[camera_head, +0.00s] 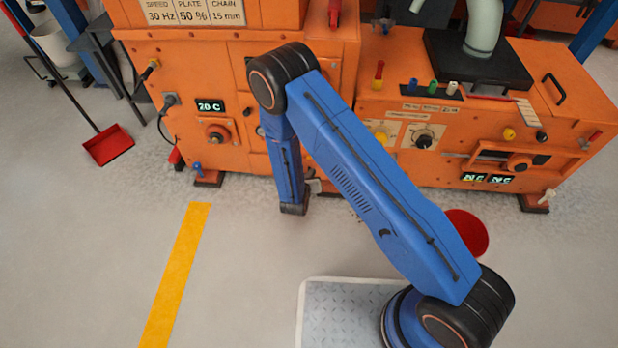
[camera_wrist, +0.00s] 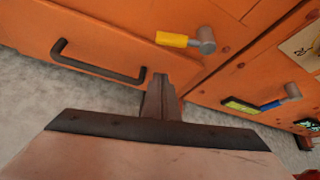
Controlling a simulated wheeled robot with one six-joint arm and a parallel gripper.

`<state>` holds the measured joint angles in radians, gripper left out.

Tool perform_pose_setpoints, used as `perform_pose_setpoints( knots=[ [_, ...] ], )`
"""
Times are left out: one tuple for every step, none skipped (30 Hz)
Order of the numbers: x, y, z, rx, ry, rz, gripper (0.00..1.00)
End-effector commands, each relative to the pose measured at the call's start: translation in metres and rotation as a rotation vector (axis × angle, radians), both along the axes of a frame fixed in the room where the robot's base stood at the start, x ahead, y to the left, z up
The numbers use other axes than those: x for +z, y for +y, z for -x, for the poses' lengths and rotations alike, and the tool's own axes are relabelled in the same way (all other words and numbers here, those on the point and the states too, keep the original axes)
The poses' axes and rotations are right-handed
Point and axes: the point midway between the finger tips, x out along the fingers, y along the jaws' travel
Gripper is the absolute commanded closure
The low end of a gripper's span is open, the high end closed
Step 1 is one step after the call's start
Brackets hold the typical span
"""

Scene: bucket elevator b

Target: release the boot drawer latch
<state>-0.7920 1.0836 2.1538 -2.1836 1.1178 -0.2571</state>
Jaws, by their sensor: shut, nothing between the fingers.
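In the wrist view an orange drawer front carries a black bar handle (camera_wrist: 98,62). A lever with a yellow grip and a grey round pivot (camera_wrist: 180,40), apparently the drawer latch, sits near the drawer's right edge. Its grip points left over the drawer front. My gripper (camera_wrist: 160,84) is shut and empty, its fingertips just below the lever in the picture and right of the handle, apart from the lever as far as I can tell. In the head view my arm hides the drawer and latch; the gripper end (camera_head: 316,186) is low by the orange machine, mostly hidden.
In the head view a red bucket (camera_head: 467,232) stands behind my arm. A red dustpan (camera_head: 108,145) lies at left. Floor beside the yellow stripe (camera_head: 176,270) is clear.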

Motion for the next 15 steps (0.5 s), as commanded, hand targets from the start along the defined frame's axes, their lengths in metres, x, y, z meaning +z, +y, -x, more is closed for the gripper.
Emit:
perform_pose_setpoints(
  knots=[
    [-0.004,-0.003,-0.008,-0.002,-0.001,0.0,1.0],
    [-0.006,-0.003,-0.011,-0.002,-0.001,0.0,1.0],
    [-0.01,-0.004,-0.016,-0.002,0.001,0.0,1.0],
    [-0.012,-0.005,-0.019,-0.002,0.001,0.0,1.0],
    [-0.013,-0.006,-0.023,-0.003,-0.001,-0.001,1.0],
    [-0.013,-0.006,-0.027,-0.002,-0.002,-0.002,1.0],
    [-0.007,-0.003,-0.027,-0.001,-0.002,-0.003,1.0],
    [-0.004,-0.002,-0.027,0.0,-0.002,-0.003,1.0],
    [0.001,0.0,-0.028,0.0,-0.002,-0.002,1.0],
    [0.004,0.001,-0.029,0.0,-0.001,-0.002,1.0],
    [0.006,0.001,-0.029,0.001,-0.001,-0.003,1.0],
    [0.01,0.002,-0.03,0.0,-0.001,-0.002,1.0],
    [0.012,0.003,-0.03,0.0,-0.001,-0.002,1.0],
    [0.015,0.004,-0.031,0.0,-0.001,-0.002,1.0],
    [0.018,0.005,-0.031,0.0,-0.001,-0.002,1.0]
  ],
)
